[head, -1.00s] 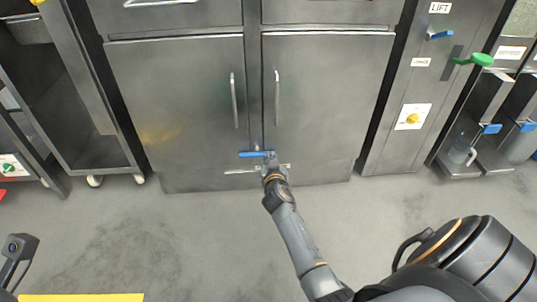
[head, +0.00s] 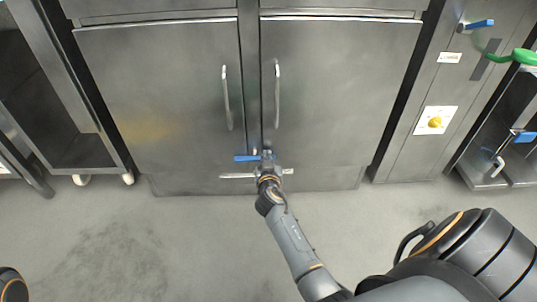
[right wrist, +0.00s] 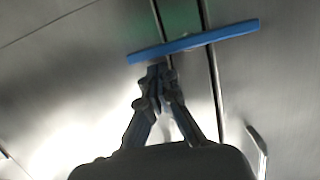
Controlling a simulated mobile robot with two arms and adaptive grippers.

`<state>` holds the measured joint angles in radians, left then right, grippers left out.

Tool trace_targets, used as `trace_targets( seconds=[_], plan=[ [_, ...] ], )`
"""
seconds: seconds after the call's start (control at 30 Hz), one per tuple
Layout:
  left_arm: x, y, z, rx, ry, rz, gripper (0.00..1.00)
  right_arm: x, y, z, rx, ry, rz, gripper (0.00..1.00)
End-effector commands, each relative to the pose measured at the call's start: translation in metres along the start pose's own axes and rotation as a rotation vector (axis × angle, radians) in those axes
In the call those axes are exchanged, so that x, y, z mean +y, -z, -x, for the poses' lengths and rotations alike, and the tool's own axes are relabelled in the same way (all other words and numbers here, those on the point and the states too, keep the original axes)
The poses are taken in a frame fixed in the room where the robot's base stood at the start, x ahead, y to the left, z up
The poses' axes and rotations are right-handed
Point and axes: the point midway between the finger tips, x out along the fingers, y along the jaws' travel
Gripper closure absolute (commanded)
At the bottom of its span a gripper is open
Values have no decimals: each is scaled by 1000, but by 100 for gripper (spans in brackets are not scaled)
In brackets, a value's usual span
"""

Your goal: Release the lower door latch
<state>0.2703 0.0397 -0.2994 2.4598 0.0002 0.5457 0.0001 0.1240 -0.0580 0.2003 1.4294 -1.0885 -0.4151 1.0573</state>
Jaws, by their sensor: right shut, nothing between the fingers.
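The lower latch is a blue bar (head: 246,157) lying across the gap between two steel doors, near their bottom edge. In the right wrist view the blue bar (right wrist: 222,34) is slightly tilted, its right end higher, and crosses in front of the door gap. My right gripper (head: 267,154) is at the right part of the bar in the head view. In the right wrist view its fingertips (right wrist: 160,70) are together just below the bar, left of its middle, with nothing between them. I cannot tell whether they touch the bar. My left gripper is not in view.
The left door (head: 165,105) and right door (head: 335,100) look closed, each with a vertical handle. A panel with a yellow knob (head: 435,122) and a green lever (head: 522,57) stand right. An open wheeled rack (head: 85,150) stands left. The grey floor in front is clear.

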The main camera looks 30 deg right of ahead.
Motion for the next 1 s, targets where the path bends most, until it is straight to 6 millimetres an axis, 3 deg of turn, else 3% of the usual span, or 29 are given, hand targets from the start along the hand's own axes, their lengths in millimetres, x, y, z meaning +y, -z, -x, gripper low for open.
trace_targets(
  seconds=[0.53,1.0],
  plan=[
    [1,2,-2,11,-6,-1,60,0,-5,1,0,0,-4,100],
    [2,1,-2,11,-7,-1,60,14,-6,-8,0,18,-80,100]
  ],
)
